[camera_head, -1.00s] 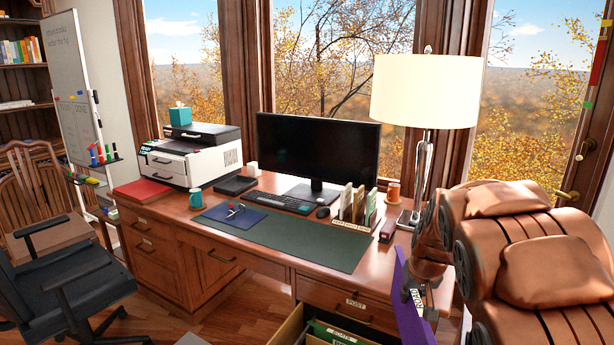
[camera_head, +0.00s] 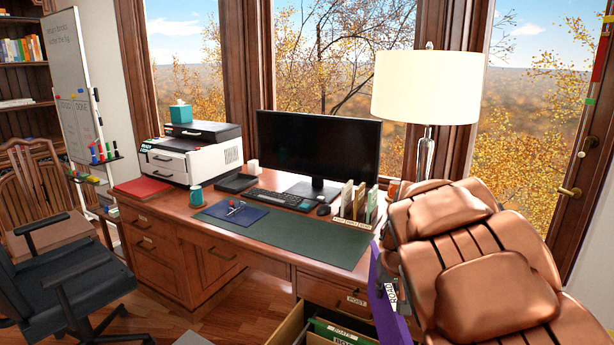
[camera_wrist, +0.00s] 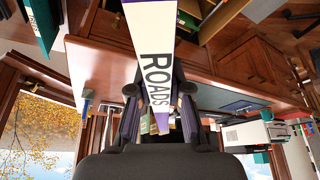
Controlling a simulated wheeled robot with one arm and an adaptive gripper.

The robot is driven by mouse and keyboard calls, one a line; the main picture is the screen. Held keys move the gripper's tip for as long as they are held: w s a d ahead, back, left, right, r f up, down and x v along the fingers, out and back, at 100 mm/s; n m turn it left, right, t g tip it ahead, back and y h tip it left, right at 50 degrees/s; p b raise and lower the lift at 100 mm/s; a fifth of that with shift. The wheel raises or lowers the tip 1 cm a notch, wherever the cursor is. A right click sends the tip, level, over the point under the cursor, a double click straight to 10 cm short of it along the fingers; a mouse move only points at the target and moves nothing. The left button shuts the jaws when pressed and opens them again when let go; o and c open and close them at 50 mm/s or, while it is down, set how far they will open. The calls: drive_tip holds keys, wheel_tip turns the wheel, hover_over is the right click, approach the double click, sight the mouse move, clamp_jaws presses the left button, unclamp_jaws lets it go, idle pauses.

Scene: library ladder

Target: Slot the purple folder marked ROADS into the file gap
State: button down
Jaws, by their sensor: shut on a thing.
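The purple folder marked ROADS (camera_head: 388,318) hangs upright at the right front of the desk, beside the open drawer (camera_head: 288,326). In the wrist view its white ROADS label (camera_wrist: 156,50) faces the camera. My gripper (camera_wrist: 160,92) is shut on the folder, one finger on each side. In the head view my arm hides most of the gripper. The drawer, below the POST front, holds green files (camera_head: 338,332). The file gap cannot be made out, as the drawer is cut off at the bottom of the head view.
The desk (camera_head: 240,262) carries a monitor (camera_head: 318,150), a file sorter (camera_head: 354,208) and a printer (camera_head: 192,155). A lamp (camera_head: 428,88) stands behind my arm. An office chair (camera_head: 70,285) is at the left. The floor between chair and drawer is mostly clear.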

sight(384, 322)
wheel_tip(384, 322, down, 9)
drive_tip(key=b, duration=0.8)
drive_tip(key=shift+r+p, duration=0.45)
drive_tip(key=shift+p, duration=0.1)
drive_tip(key=shift+r+p, duration=0.1)
drive_tip(key=shift+p, duration=0.45)
drive_tip(key=p, duration=0.3)
drive_tip(key=shift+s+r, duration=0.15)
drive_tip(key=shift+s, duration=0.05)
drive_tip(key=shift+r+p, duration=0.15)
drive_tip(key=shift+p, duration=0.75)
drive_tip(key=s+p, duration=0.1)
drive_tip(key=p, duration=0.3)
drive_tip(key=shift+s+r, duration=0.1)
drive_tip(key=shift+s, duration=0.05)
drive_tip(key=shift+s+f+p, duration=0.25)
drive_tip(key=shift+s+p, duration=0.25)
drive_tip(key=shift+p, duration=0.6)
drive_tip(key=shift+a, duration=0.1)
